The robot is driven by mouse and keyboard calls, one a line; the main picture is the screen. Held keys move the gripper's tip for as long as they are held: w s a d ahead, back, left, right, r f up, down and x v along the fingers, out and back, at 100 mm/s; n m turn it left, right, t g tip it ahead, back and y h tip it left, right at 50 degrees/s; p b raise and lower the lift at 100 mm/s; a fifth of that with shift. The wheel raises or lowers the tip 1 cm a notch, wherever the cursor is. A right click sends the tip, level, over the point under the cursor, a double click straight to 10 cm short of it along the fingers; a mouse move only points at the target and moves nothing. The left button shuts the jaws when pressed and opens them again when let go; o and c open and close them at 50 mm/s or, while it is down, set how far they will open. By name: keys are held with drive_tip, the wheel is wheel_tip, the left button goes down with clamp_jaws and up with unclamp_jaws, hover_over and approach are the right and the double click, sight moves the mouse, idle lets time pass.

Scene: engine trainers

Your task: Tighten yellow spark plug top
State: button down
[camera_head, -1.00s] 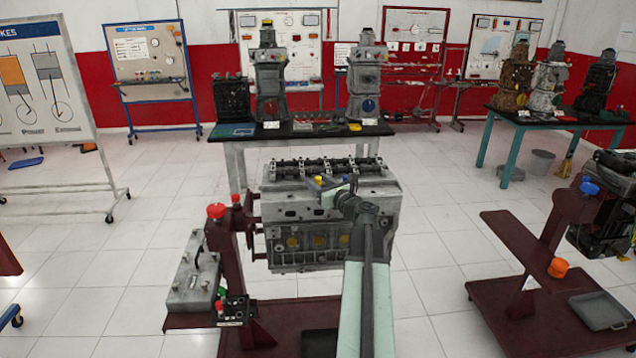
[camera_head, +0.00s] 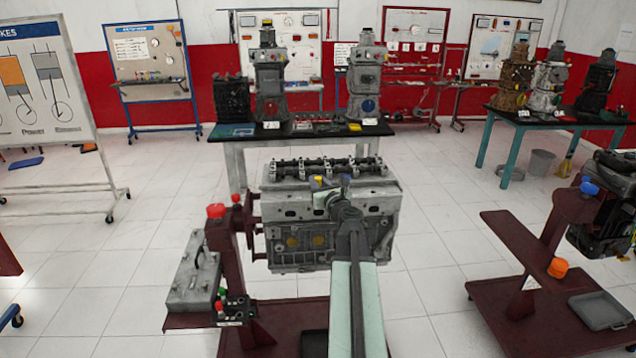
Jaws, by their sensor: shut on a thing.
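The yellow spark plug top (camera_head: 317,181) shows as a small yellow spot on the upper front of the grey engine block (camera_head: 290,205). My gripper (camera_head: 320,184) is shut on the yellow top at the engine. The jaws are small here and partly hidden behind my own wrist. A blue plug top (camera_head: 345,178) shows just right of the yellow one, behind my wrist. I cannot tell from this view how far the yellow top is turned or seated.
The engine hangs on a dark red stand with a red knob (camera_head: 216,211). A grey box (camera_head: 195,276) lies on the stand's left side. Another red stand with an orange knob (camera_head: 558,267) is at right. A black-topped bench (camera_head: 300,130) with engine models stands behind.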

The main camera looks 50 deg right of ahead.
drive_tip(key=m+g+h, duration=0.2)
drive_tip(key=h, duration=0.1)
drive_tip(key=m+g+h, duration=0.3)
drive_tip(key=shift+w+a+h, duration=0.1)
drive_tip(key=shift+w+h, duration=0.05)
drive_tip(key=shift+h, duration=0.15)
drive_tip(key=shift+m+g+h, duration=1.3)
drive_tip(key=shift+m+g, duration=0.5)
drive_tip(key=shift+g, duration=0.7)
drive_tip(key=c, duration=1.2)
unclamp_jaws()
drive_tip(key=shift+c, duration=0.2)
drive_tip(key=v, duration=0.7)
drive_tip(key=shift+s+a, duration=0.25)
drive_tip(key=shift+a, duration=0.05)
